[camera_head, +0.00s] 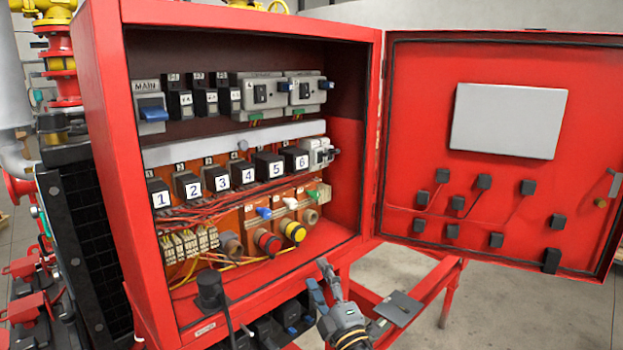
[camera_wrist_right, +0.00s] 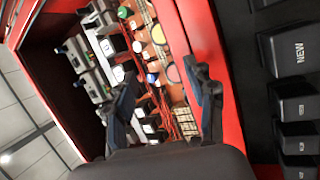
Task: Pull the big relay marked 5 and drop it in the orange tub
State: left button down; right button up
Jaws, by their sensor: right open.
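The big relay marked 5 (camera_head: 267,164) is a dark block with a white number plate. It sits in the row of numbered relays inside the red cabinet, between relay 4 (camera_head: 243,171) and relay 6 (camera_head: 294,158). My right gripper (camera_head: 321,281) is open and empty, low in front of the cabinet's bottom edge, below and to the right of the relay and well apart from it. In the right wrist view its two fingers (camera_wrist_right: 165,100) are spread, with the cabinet inside beyond them. I cannot pick out relay 5 there. I see no orange tub and no left gripper.
The red cabinet door (camera_head: 420,150) stands open at the right. Red wires (camera_head: 205,213) run below the relays. A dark plug (camera_head: 210,288) stands at the bottom edge.

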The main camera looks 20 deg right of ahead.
aim_at(276, 162)
jog(key=s+a+r+n+y, duration=0.1)
jog(key=a+r+n+y, duration=0.2)
jog(key=r+n+y, duration=0.45)
jog(key=s+a+r+n+y, duration=0.1)
jog(key=a+r+n+y, duration=0.25)
jog(key=r+n, duration=0.65)
jog(key=w+d+r+n+g+h, duration=0.4)
jog(key=w+d+r+n+h, duration=0.1)
jog(key=w+d+n, duration=0.15)
jog(key=p+x, duration=0.2)
jog(key=x, duration=0.4)
jog(key=p+x, duration=0.2)
jog(key=x, duration=0.4)
jog(key=shift+w+a+f, duration=0.15)
jog(key=shift+f, duration=0.05)
jog(key=shift+w+a+f, duration=0.1)
jog(key=shift+w+a, duration=0.1)
jog(key=shift+w, duration=0.4)
jog(key=c, duration=0.8)
